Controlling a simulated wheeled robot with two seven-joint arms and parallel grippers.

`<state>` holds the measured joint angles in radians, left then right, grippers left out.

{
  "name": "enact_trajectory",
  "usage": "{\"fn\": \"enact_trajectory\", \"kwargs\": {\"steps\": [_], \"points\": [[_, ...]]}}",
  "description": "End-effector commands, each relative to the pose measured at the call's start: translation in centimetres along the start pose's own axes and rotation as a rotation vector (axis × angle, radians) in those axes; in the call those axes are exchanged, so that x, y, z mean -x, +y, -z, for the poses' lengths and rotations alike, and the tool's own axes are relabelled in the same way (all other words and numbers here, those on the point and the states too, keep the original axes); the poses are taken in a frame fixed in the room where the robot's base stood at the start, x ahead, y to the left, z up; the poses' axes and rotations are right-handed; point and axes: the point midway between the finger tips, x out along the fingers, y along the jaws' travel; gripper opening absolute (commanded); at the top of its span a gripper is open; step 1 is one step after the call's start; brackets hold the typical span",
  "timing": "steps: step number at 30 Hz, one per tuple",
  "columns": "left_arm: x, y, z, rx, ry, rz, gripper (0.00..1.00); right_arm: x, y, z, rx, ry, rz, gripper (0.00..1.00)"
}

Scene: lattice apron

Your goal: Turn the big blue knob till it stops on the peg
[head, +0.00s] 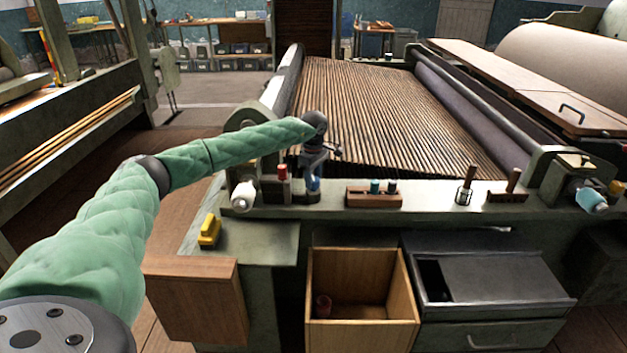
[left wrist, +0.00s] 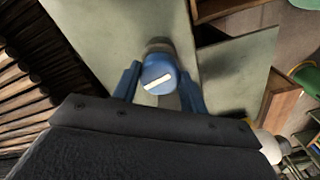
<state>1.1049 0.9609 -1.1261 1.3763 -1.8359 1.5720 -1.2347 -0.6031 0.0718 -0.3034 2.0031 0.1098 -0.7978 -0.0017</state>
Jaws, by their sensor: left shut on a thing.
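The big blue knob (left wrist: 158,74) shows its round top between the two blue fingers of my left gripper (left wrist: 159,82) in the left wrist view. A white bar across its top slants up to the right. My left gripper is shut on it. A darker rounded stub (left wrist: 158,44) shows just beyond the knob; I cannot tell if it is the peg or if the knob touches it. In the head view my left gripper (head: 314,160) points down at the green ledge, with the blue knob (head: 313,185) below it, partly hidden. My right gripper is not in view.
A red-capped post (head: 282,171) stands close left of the knob and a white handle (head: 243,195) farther left. A wooden block (head: 373,198) with bluish pegs is to the right. The slatted apron (head: 375,100) lies behind. An open wooden bin (head: 405,302) is below the ledge.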

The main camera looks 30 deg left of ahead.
Motion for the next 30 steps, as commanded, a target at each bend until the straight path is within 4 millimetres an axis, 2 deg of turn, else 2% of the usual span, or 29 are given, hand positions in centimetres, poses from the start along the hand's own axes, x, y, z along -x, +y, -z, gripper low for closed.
{"fn": "enact_trajectory", "kwargs": {"steps": [7,20,21,24,30], "points": [[0.11,0.05,0.10,-0.057,0.001,-0.002,0.20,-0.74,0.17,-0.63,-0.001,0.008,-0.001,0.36],[0.14,0.05,0.10,-0.067,0.001,-0.002,0.20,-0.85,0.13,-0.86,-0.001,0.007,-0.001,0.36],[0.14,0.05,0.10,-0.067,0.001,-0.002,0.45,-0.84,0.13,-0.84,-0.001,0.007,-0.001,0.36],[0.12,0.04,0.09,-0.067,0.001,-0.002,0.64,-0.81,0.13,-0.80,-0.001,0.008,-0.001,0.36],[0.06,0.02,0.06,-0.067,0.001,-0.001,0.65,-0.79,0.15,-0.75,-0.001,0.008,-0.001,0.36]]}}
